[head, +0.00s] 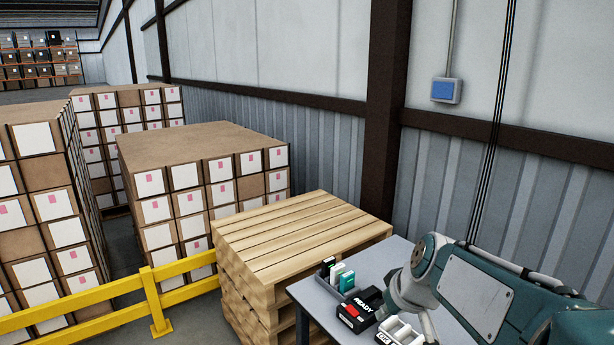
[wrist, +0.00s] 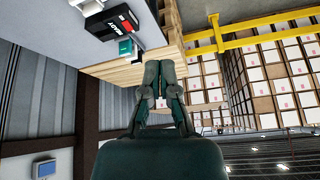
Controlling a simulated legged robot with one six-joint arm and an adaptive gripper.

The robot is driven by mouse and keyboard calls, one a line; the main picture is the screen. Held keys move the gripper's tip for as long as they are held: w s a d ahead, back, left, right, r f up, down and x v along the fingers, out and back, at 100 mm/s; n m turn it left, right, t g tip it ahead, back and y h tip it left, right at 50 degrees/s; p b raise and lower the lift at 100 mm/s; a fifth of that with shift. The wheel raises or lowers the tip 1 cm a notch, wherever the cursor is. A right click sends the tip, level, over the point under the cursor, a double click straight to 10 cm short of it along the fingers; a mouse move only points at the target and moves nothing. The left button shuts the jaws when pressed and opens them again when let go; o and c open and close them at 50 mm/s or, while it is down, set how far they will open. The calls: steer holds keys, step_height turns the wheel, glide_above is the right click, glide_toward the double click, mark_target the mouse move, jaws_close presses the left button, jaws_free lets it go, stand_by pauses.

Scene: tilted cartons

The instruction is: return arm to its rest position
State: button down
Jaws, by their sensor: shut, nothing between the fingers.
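My teal arm shows at the lower right of the head view, folded above the grey table (head: 317,318). My gripper (wrist: 166,66) shows in the wrist view with its two dark fingers together and nothing held. It points out into the open space, apart from the table and the pallets. In the head view I cannot make out the fingers.
A black box marked READY (head: 358,309) and a tray (head: 345,296) of small cartons stand on the table. Stacked wooden pallets (head: 300,237), a yellow rail (head: 155,297) and carton stacks (head: 205,139) lie to the left. A corrugated wall (head: 440,185) stands behind.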

steer(key=s+d+m+h, duration=0.1)
steer(key=s+m+h, duration=0.1)
steer(key=s, duration=1.7)
steer(key=shift+f+m+h, duration=0.2)
steer(key=shift+m+h, duration=0.1)
steer(key=shift+m, duration=0.6)
steer(key=shift+s+d, duration=0.1)
